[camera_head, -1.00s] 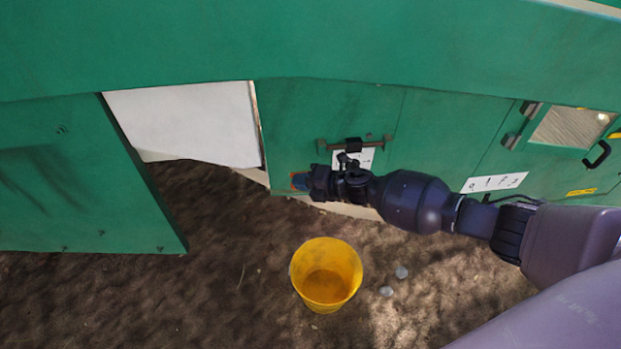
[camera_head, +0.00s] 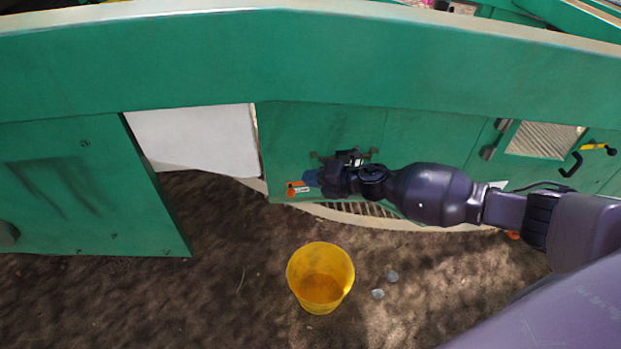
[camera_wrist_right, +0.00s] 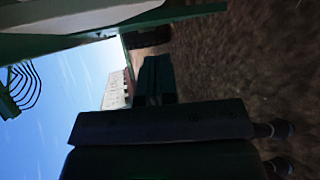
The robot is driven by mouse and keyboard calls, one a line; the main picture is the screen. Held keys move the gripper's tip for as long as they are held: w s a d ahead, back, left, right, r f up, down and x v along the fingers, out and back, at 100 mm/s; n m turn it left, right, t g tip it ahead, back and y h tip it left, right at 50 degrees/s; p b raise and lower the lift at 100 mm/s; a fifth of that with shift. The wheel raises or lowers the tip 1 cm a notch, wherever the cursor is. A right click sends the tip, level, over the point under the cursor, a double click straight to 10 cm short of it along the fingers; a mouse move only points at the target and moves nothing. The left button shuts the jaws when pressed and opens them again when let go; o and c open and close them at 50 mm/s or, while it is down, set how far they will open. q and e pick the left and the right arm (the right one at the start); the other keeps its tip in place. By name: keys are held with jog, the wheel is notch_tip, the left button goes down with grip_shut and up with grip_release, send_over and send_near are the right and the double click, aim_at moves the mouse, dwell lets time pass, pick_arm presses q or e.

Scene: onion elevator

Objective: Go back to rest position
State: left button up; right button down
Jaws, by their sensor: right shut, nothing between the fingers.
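My right gripper (camera_head: 308,178) reaches in from the right and points left, close in front of the green panel (camera_head: 285,130) of the machine. In the right wrist view its dark fingers (camera_wrist_right: 155,78) are together with nothing between them. An orange-red part (camera_head: 295,188) with a small white label is on the panel beside the fingertips. I cannot tell whether the fingertips touch it. My left gripper is not in view.
A yellow bucket (camera_head: 320,277) stands on the brown ground below the right arm. Two grey stones (camera_head: 378,294) lie beside it. A green panel (camera_head: 90,190) juts out at left, next to a white sheet (camera_head: 195,138). The ground at lower left is clear.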

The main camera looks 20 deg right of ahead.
dwell(0.4)
notch_tip(320, 180, up, 6)
jog(key=w+a+m+t, duration=0.1)
jog(key=a+m+t, duration=0.2)
jog(key=m, duration=0.3)
jog(key=s+a+f+m+t+h, duration=0.1)
jog(key=s+m+h, duration=0.3)
jog(key=s+m, duration=0.45)
jog(key=s+d+f+m+g+h, duration=0.1)
jog(key=s+d+f+m+h, duration=0.1)
jog(key=s, duration=0.6)
jog(key=s+d+f+m+g+h+p, duration=0.1)
jog(key=s+d+f+m+h, duration=0.1)
jog(key=s+f+m, duration=0.3)
jog(key=s+d+f+m+g+h, duration=0.1)
jog(key=s+d+f+m, duration=0.3)
jog(key=s, duration=0.8)
jog(key=shift+s+d+m+h+p, duration=0.2)
jog(key=shift+s+m+h+p, duration=0.2)
jog(key=shift+m, duration=0.75)
